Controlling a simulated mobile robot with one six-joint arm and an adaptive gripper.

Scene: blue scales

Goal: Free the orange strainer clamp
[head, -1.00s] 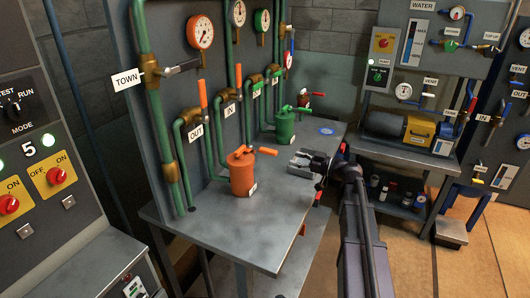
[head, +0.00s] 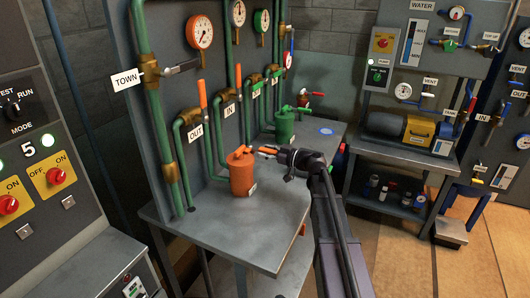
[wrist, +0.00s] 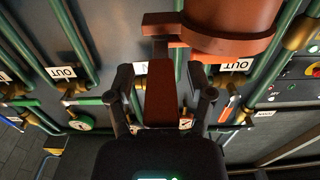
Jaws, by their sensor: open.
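The orange strainer (head: 241,178) stands on the grey bench, with its pipes behind it. Its orange clamp handle (head: 266,149) sticks out to the right from the lid. In the wrist view the strainer body (wrist: 225,30) is at the top, and the clamp handle (wrist: 160,95) points down between my fingers. My gripper (head: 274,152) is at the end of the handle in the head view. In the wrist view my gripper (wrist: 162,75) is open, one finger on each side of the handle, with gaps visible.
A green strainer (head: 285,126) stands behind on the same bench. Upright pipes with orange-handled valves and OUT and IN labels (head: 195,131) rise behind the orange strainer. The front of the bench (head: 240,222) is clear.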

